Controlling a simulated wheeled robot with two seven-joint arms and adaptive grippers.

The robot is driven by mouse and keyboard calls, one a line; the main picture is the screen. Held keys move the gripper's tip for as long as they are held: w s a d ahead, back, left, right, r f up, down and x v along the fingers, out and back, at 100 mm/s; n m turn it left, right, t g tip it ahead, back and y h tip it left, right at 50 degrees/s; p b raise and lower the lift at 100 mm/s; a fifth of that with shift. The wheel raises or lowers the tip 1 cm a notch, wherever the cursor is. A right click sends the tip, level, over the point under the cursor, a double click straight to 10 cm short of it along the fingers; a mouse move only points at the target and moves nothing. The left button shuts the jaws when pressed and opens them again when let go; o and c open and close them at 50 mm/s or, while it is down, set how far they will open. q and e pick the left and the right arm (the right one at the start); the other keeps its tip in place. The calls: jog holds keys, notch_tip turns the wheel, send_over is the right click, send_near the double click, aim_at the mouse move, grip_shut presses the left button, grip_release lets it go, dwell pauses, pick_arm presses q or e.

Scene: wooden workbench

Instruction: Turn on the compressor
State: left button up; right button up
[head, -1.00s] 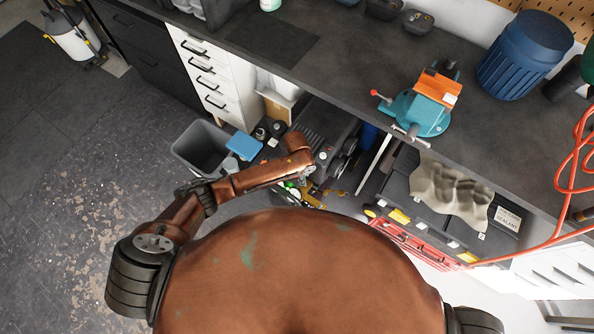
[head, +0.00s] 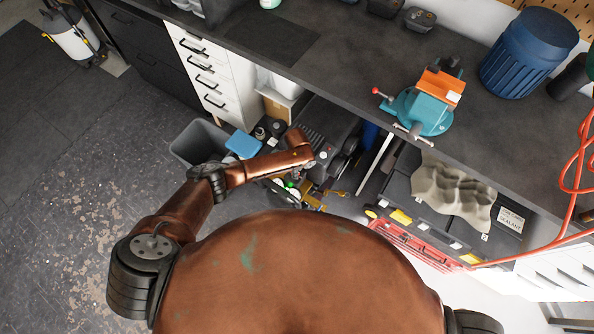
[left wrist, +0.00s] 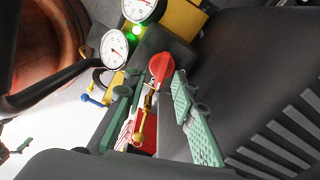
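The compressor (head: 325,125) is a dark grey machine under the bench in the head view, partly hidden by my left arm. The left wrist view shows its grey housing (left wrist: 240,70), two round white gauges (left wrist: 114,48), a glowing green light (left wrist: 136,30) and a red knob (left wrist: 160,67). My left gripper (left wrist: 156,80) has green fingers spread apart, one on each side of the red knob; I cannot tell whether they touch it. A brass-coloured stem (left wrist: 140,122) and a red part lie between the fingers. My right gripper is not in view.
The bench top (head: 330,55) overhangs the compressor. A grey bin (head: 195,145) and a white drawer unit (head: 212,75) stand to its left. A black toolbox with a cloth (head: 450,195) is to its right. Open floor (head: 90,190) lies at left.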

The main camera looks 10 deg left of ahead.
pick_arm(q)
jog(key=shift+c, duration=0.2)
grip_shut()
dwell(0.3)
jog(key=shift+s+m, duration=0.1)
jog(key=shift+m, duration=1.6)
jog(key=shift+o, duration=0.2)
grip_release()
